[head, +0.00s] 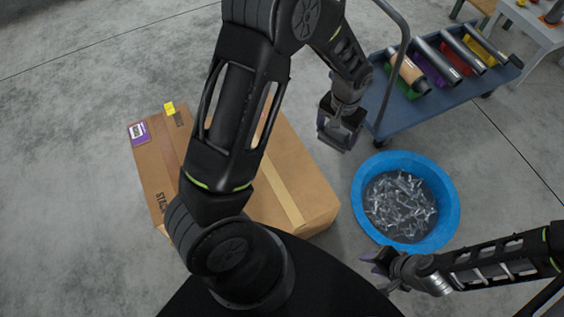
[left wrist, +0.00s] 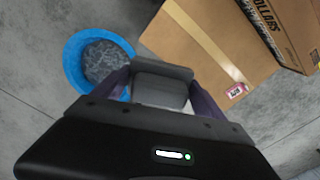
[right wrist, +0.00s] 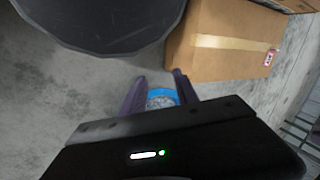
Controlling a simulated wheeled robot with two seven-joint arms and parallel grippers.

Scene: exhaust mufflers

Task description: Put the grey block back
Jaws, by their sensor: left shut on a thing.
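The grey block (left wrist: 160,88) sits between the purple fingers of my left gripper (head: 341,126), which is shut on it. The gripper and block are in the air between the cardboard box and the blue cart in the head view. My right gripper (head: 382,266) is low at the right, near the front rim of the blue tub. In the right wrist view its fingers (right wrist: 157,88) stand apart with nothing between them.
A large cardboard box (head: 300,180) lies on the floor, partly hidden by my left arm. A blue tub (head: 448,185) of shiny metal pieces stands right of it. A blue cart (head: 405,110) carries several mufflers on coloured supports. A white table (head: 535,30) stands beyond.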

